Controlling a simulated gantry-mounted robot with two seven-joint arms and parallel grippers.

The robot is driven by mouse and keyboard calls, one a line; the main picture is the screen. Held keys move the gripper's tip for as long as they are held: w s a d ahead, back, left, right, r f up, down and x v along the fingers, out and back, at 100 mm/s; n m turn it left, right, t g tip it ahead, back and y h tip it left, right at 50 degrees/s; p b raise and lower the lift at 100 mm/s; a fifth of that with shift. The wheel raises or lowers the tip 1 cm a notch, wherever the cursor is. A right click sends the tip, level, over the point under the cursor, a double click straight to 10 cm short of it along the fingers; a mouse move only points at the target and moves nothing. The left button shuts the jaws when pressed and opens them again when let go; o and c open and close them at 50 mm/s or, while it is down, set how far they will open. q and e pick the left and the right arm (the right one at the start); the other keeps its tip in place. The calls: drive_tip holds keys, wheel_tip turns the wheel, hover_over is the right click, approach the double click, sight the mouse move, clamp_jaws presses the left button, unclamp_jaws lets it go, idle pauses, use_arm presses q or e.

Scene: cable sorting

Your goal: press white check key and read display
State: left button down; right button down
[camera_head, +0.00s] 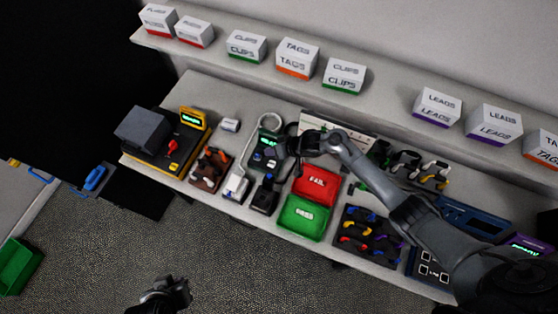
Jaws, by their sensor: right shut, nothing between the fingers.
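A dark tester (266,140) with a lit green display stands near the middle of the bench; the display text is too small to read. My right gripper (276,179) is shut and empty, pointing down at the tester's front part, just above or touching it; I cannot tell which. The gripper and wrist cover part of the tester, and no white check key can be made out there. A small black block (263,201) lies just in front of the gripper. My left gripper (167,293) hangs low over the floor, away from the bench; its jaw opening is unclear.
A red FAIL tray (316,183) and green PASS tray (303,216) lie right of the gripper. A white cable (241,150) loops left of the tester. A rack of coloured connectors (366,234) sits under my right arm. Labelled boxes (297,58) line the back shelf.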

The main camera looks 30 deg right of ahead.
drive_tip(key=shift+w+d, duration=0.25)
drive_tip(key=shift+d, duration=0.25)
drive_tip(key=shift+f, duration=0.1)
drive_tip(key=b, duration=0.8)
hover_over(274, 164)
wheel_tip(274, 164, down, 7)
drive_tip(key=shift+d+r, duration=0.1)
drive_tip(key=shift+f+b, duration=0.4)
drive_tip(key=shift+f, duration=0.5)
